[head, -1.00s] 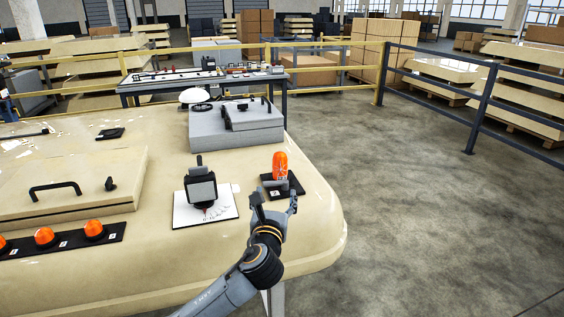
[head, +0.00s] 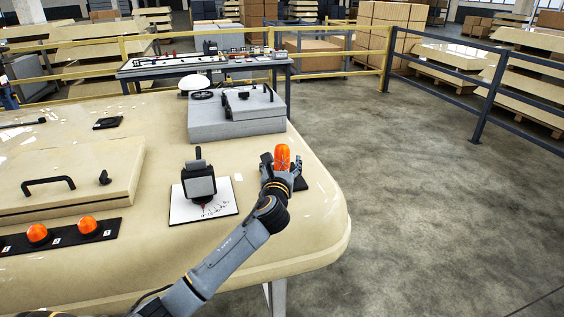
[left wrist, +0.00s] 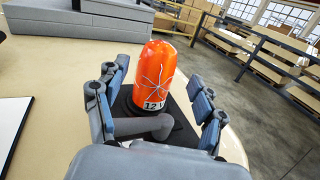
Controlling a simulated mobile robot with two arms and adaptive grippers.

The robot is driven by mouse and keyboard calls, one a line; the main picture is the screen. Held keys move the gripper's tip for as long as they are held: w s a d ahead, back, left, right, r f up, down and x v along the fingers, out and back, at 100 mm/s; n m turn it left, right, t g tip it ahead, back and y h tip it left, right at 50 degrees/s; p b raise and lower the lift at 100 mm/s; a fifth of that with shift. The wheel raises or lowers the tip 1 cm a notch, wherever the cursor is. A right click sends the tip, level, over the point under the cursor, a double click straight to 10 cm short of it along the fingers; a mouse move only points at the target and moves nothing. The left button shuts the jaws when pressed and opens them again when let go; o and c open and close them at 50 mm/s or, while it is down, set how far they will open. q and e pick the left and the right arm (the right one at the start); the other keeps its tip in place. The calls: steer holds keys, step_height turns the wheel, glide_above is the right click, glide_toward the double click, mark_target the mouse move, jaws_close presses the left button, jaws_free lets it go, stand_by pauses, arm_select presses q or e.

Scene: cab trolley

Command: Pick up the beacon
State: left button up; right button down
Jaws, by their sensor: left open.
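The orange beacon (head: 282,156) stands upright near the right end of the cream surface, on a black base plate (head: 300,184). In the left wrist view the beacon (left wrist: 155,78) shows a "12 V" label and a pale star-like mark. My left gripper (head: 279,163) is at the beacon. In the left wrist view its open fingers (left wrist: 155,98) stand on either side of the beacon, with visible room between each finger and it. The beacon's lower part is partly hidden by the gripper. My right gripper is not in view.
A dark device on a white sheet (head: 228,201) lies left of my arm. A grey box (head: 235,125) stands behind. Several orange lamps sit on a black strip (head: 60,240) at the left. A cream lid with a handle (head: 80,175) lies behind them. Floor at the right is clear.

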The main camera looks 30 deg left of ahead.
mark_target(281, 159)
arm_select(q)
steer(key=x, duration=0.4)
steer(key=shift+w+a+f, duration=0.15)
steer(key=shift+a+f, duration=0.05)
steer(key=shift+a, duration=0.1)
steer(key=c, duration=1.4)
